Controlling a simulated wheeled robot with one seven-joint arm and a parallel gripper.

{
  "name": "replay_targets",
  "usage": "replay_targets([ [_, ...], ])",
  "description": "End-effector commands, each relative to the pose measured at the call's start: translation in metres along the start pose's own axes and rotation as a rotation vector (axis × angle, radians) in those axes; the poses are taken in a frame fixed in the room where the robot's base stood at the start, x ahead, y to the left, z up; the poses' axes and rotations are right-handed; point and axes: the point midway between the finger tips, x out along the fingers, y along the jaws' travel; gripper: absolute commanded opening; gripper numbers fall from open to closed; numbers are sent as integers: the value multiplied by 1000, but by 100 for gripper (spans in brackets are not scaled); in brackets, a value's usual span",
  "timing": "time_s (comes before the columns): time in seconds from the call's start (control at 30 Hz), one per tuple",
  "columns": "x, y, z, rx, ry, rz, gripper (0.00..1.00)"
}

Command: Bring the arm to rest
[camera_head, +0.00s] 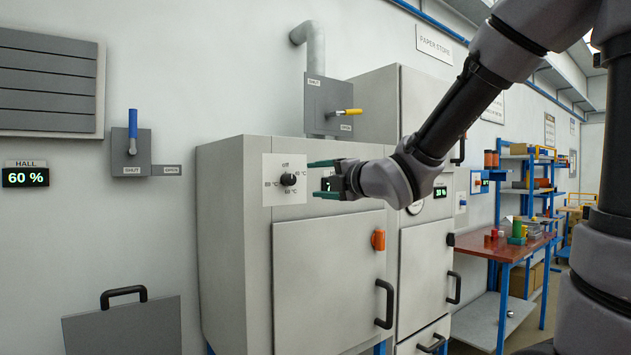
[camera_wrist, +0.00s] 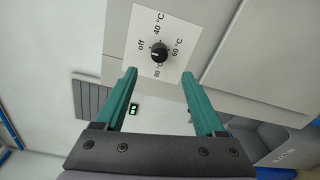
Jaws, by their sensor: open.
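My gripper (camera_head: 322,178) is in front of the upper front of a grey cabinet, with its two green fingers apart and nothing between them. In the wrist view the open fingers (camera_wrist: 160,88) point toward a white dial plate with a black knob (camera_wrist: 159,52), which stands clear beyond the fingertips. The knob (camera_head: 288,179) is also seen in the head view, just left of the fingertips. Its plate is marked off, 40, 60 and 80 °C. My arm reaches in from the upper right.
The grey cabinet (camera_head: 222,230) has an orange knob (camera_head: 378,239) and a black door handle (camera_head: 385,303). A yellow lever (camera_head: 348,112) and a blue lever (camera_head: 132,130) are on the wall. A red-topped bench (camera_head: 480,245) stands at right. A grey panel (camera_head: 125,328) with a handle is at lower left.

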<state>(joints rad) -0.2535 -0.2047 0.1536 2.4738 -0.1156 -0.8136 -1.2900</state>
Motion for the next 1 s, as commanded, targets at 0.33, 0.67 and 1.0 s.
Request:
replay_targets([
  [0.33, -2, -1, 6, 35, -19, -16, 71],
  [0.67, -90, -43, 91, 857, -437, -255, 71],
  [1.0, -226, -87, 77, 1968, -997, -306, 71],
])
